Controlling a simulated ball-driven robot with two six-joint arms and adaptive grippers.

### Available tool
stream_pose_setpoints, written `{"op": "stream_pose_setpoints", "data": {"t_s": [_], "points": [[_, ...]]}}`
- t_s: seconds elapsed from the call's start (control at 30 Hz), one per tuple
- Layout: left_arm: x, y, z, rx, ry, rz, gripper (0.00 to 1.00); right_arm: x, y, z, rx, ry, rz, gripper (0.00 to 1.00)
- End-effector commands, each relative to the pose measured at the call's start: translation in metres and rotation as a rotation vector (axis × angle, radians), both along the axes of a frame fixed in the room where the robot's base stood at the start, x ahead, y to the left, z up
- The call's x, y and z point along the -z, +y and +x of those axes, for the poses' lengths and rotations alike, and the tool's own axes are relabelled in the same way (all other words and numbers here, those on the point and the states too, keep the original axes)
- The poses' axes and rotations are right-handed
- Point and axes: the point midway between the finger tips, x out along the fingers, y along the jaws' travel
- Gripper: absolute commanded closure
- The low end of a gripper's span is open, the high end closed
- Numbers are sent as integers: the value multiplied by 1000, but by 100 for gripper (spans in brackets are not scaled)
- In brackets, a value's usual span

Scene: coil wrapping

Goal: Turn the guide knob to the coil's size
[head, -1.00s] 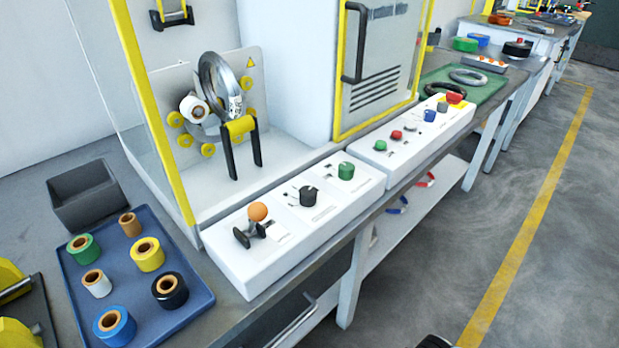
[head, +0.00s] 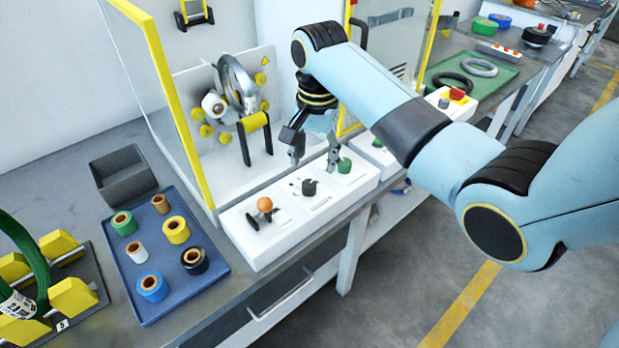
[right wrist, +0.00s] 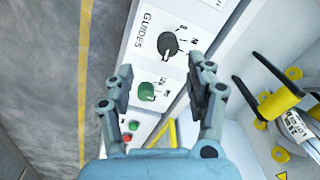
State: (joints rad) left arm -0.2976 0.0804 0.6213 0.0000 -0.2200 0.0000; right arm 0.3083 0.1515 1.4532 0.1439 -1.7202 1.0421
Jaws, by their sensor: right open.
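The black guide knob (head: 309,187) sits on the white panel (head: 265,240), between the orange ball lever (head: 265,205) and the green knob (head: 344,165). In the right wrist view the guide knob (right wrist: 168,44) is beside the printed word GUIDES, its small scale marks partly too small to read. My right gripper (head: 314,158) is open and empty, pointing down above the panel near the black and green knobs. In the right wrist view its fingers (right wrist: 160,68) stand apart, with the green knob (right wrist: 147,92) between them. A grey coil (head: 238,82) stands upright in the machine. My left gripper is out of view.
A blue tray (head: 133,262) holds several tape rolls. A grey bin (head: 122,175) stands behind it. A green coil (head: 27,258) rests on a yellow-blocked stand at the left. A yellow-edged glass guard (head: 175,110) stands left of the machine.

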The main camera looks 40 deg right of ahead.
Motion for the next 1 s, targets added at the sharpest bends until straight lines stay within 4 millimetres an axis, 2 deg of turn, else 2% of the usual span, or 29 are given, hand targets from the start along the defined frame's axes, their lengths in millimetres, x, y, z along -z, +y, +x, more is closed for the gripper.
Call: {"op": "stream_pose_setpoints", "data": {"t_s": [0.03,0.1,0.2,0.27,0.7,0.83,1.0], "points": [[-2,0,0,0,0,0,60,-10,-1,9,39,7,6,45],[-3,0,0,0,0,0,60,-16,-2,15,82,16,12,45],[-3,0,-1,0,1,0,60,-14,-2,18,105,24,15,45],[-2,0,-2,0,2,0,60,-6,-1,17,106,26,17,45],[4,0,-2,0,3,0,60,75,-1,19,103,24,15,45],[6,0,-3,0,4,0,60,86,-1,19,102,23,15,45],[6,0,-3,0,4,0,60,90,0,19,101,21,15,45]]}}
